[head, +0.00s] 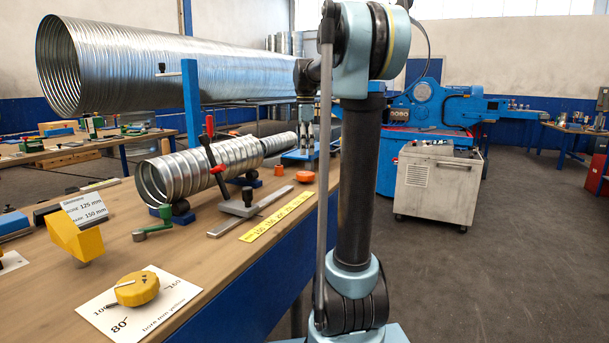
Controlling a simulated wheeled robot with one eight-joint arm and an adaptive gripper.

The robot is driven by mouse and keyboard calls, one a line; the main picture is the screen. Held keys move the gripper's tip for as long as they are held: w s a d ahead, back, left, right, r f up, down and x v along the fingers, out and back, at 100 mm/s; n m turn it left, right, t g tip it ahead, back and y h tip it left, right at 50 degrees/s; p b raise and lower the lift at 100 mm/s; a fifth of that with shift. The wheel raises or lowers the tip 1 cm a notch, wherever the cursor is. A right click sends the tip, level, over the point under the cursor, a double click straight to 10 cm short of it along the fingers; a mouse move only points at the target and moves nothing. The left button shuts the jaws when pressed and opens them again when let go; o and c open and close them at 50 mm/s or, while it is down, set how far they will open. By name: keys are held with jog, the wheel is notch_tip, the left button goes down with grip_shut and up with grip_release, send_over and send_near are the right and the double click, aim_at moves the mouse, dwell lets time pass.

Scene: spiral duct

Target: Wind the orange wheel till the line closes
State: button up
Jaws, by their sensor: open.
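A small orange-red round piece (305,177) lies on the bench near its right edge; at this size I cannot tell if it is the orange wheel. A yellow round dial (136,289) with a small pointer lies on a white card (108,318) with printed numbers at the front of the bench. A ribbed metal duct (205,172) rests on dark rollers, with a red-handled clamp (215,155) beside it. My gripper (306,148) points down at the far end of the bench, beyond the orange-red piece, open; its fingers are small and partly hidden by my arm.
A large spiral duct (160,66) runs above the bench at the back.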

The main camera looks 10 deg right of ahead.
aim_at(305, 173)
notch_tip(305, 173, down, 10)
jog(key=shift+r, duration=0.1)
dwell(0.4)
jog(key=c, duration=1)
